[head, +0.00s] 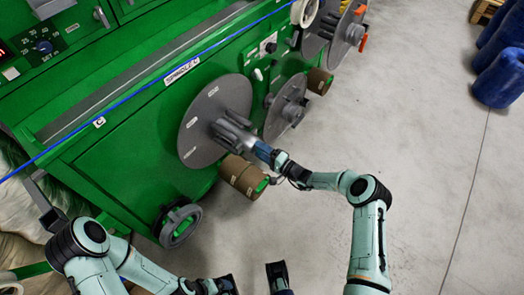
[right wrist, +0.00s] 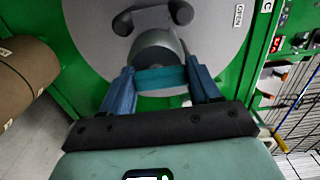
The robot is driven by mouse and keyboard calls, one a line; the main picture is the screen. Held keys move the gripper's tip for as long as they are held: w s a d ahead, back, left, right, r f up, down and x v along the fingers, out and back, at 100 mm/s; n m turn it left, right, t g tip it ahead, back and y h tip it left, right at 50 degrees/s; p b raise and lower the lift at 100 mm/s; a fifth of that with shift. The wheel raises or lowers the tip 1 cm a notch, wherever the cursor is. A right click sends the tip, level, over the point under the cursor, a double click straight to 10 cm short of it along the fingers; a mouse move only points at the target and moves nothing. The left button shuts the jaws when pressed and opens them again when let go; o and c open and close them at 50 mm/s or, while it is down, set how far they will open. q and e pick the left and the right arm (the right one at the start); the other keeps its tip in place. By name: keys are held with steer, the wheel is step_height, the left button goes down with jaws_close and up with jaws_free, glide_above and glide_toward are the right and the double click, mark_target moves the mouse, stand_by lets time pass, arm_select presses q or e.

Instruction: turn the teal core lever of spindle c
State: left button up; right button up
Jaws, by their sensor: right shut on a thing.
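Spindle c has a large grey disc (head: 207,112) with a grey hub at its middle, on the front of the green machine; the disc also fills the top of the right wrist view (right wrist: 98,50). The teal core lever (right wrist: 160,78) lies crosswise in front of the hub. My right gripper (head: 262,152) reaches the hub from the right. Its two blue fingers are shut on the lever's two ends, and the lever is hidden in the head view. My left gripper (head: 252,282) is at the bottom edge, away from the spindle, its dark fingers apart with bare floor between them.
A blue cable (head: 140,91) runs along the machine (head: 130,155). A brown roll (head: 240,174) sits just below the disc.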

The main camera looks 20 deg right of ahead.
steer(key=shift+d+f, duration=0.1)
steer(key=o, duration=1.1)
steer(key=shift+c, duration=0.2)
steer(key=p+v, duration=0.1)
steer(key=v, duration=1.2)
steer(key=shift+s+p, duration=0.15)
steer(key=shift+p, duration=0.15)
